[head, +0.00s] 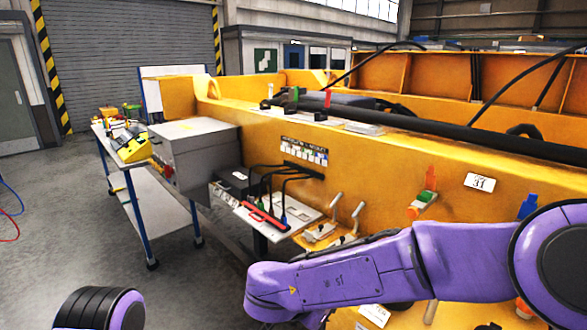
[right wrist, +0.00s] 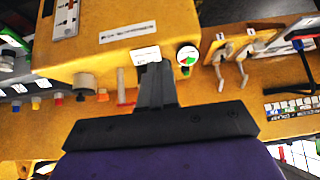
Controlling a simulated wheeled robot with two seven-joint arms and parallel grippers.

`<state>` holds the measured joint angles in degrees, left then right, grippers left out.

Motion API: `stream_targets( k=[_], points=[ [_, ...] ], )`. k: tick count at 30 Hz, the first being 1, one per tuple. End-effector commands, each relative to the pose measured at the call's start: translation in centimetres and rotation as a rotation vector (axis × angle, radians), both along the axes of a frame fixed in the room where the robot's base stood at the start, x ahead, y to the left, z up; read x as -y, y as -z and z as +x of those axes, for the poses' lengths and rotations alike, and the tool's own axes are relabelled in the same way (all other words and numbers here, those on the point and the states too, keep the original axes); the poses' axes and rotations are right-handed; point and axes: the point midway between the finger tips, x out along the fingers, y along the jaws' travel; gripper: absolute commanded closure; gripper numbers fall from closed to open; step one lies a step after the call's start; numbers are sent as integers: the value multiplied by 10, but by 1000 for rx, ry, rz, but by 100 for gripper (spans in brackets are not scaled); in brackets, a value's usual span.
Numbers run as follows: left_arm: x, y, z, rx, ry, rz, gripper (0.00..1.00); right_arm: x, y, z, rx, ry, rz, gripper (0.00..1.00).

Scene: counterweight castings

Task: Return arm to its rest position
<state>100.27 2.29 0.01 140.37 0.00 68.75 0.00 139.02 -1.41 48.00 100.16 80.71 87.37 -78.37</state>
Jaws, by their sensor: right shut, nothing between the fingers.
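My right arm (head: 340,280), purple, reaches in from the right across the front of the yellow machine (head: 270,125) in the head view. Its gripper is hidden in that view. In the right wrist view my right gripper (right wrist: 155,70) is shut and empty, with its black fingers together in front of the yellow panel (right wrist: 50,130). I cannot tell whether the fingertips touch the panel. A purple and black part of mine (head: 100,310) shows at the bottom left of the head view. My left gripper is out of view.
Levers (head: 335,205) and a shelf with black cables (head: 285,190) stick out from the machine. A grey box (head: 195,150) and a tool cart (head: 130,175) stand left. The floor (head: 60,230) at far left is mostly open.

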Motion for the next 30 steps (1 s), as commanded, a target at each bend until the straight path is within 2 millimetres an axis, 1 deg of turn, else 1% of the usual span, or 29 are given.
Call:
stream_targets(
  k=[3,6,8,11,13,14,17,20,21,23,24,26,27,29,30],
  points=[
    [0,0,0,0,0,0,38,-3,-1,3,59,62,47,100],
    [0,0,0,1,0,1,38,-7,-3,10,136,78,76,100],
    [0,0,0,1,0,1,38,-6,-2,15,188,84,88,100],
    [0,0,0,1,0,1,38,3,2,25,289,87,97,100],
    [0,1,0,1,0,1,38,15,13,31,360,79,99,100],
    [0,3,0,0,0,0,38,22,21,33,385,73,97,100],
    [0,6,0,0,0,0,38,45,53,36,444,43,100,100],
    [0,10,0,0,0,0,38,69,92,29,462,0,107,100],
    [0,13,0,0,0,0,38,80,113,22,454,-20,111,100],
    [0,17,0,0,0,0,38,98,146,8,430,-54,121,100],
    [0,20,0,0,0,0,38,110,170,-5,401,-78,129,100],
    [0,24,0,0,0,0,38,128,205,-30,344,-110,143,100],
    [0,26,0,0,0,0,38,140,227,-49,299,-130,151,100],
    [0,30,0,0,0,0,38,157,256,-80,225,-155,163,100],
    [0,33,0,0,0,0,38,168,274,-102,171,-169,169,100]
  ],
)
